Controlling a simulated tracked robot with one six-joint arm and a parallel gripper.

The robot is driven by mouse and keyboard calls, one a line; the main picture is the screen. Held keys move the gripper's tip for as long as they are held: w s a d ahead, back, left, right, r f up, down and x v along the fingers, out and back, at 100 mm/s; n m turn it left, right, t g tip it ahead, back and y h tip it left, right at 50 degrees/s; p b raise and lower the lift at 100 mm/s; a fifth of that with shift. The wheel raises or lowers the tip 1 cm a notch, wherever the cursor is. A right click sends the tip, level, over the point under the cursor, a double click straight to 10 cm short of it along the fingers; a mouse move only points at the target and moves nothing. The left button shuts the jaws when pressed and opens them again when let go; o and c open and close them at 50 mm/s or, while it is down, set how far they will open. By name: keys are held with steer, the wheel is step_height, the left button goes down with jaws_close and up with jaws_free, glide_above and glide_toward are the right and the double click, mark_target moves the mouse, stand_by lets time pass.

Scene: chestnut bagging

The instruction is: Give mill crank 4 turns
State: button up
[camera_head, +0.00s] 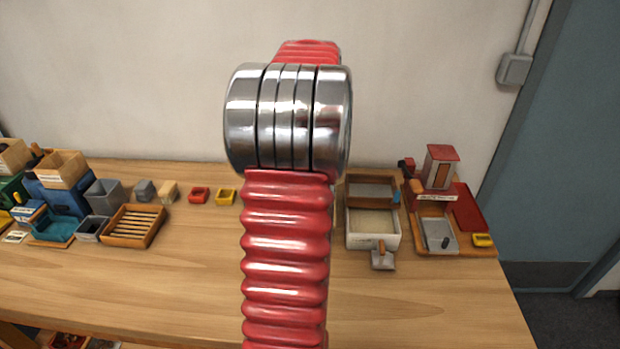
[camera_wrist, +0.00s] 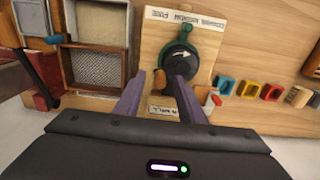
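In the wrist view the mill stands on a pale wooden board (camera_wrist: 153,45). It has a green body (camera_wrist: 207,42) and a round black top (camera_wrist: 180,62) with a white curved arrow. A small red-tipped piece (camera_wrist: 213,101) shows beside my right finger; I cannot tell whether it is the crank's handle. My gripper (camera_wrist: 160,76) has its two purple fingers apart, with nothing visibly held between them. The right fingertip overlaps the near edge of the black top; contact cannot be told. In the head view my red arm hides the mill and gripper.
In the wrist view a wooden sieve box (camera_wrist: 95,88) stands left of the board, and small coloured boxes (camera_wrist: 247,89) line the right. In the head view a slatted tray (camera_head: 134,226) and bins stand left, and a red-roofed station (camera_head: 441,154) right. The front tabletop (camera_head: 130,290) is clear.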

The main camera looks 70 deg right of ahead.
steer(key=shift+r, duration=3)
steer(key=shift+c, duration=0.5)
jaws_close()
